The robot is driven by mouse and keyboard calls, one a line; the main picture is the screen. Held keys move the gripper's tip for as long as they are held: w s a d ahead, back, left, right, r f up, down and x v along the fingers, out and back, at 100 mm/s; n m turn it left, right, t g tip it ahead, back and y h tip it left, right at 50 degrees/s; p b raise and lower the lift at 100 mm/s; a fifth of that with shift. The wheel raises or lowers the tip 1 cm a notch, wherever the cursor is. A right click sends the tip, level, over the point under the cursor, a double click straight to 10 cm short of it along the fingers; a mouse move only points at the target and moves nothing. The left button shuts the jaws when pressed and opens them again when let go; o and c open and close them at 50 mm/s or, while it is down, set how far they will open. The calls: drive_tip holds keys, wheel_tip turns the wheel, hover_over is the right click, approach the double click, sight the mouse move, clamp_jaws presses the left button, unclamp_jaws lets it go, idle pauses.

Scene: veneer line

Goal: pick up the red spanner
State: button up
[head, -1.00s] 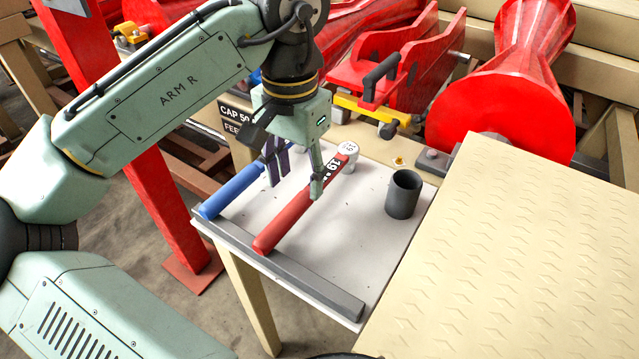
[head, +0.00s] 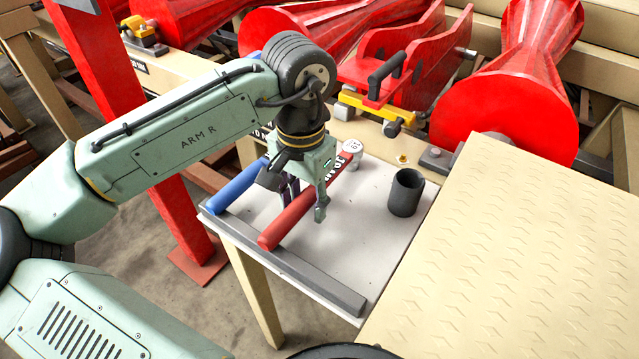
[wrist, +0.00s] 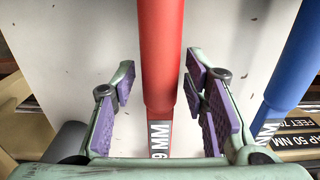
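The red spanner (head: 287,221) lies on a white-topped table, its red handle toward the front bar and its labelled head end toward the back. My gripper (head: 304,207) is over the spanner, fingers pointing down. In the wrist view, the red handle (wrist: 161,60) runs between the two open purple-padded fingers (wrist: 161,103), with a gap on each side. The gripper hides part of the spanner's middle in the head view. A blue-handled tool (head: 236,186) lies to the left of it, and on the right in the wrist view (wrist: 300,60).
A dark grey cup (head: 405,193) stands on the table's right side. A grey bar (head: 290,266) runs along the table's front edge. A cream patterned surface (head: 500,250) lies to the right. Red machinery (head: 505,110) stands behind. A red post (head: 150,170) rises at left.

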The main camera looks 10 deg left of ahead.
clamp_jaws()
idle(0.6)
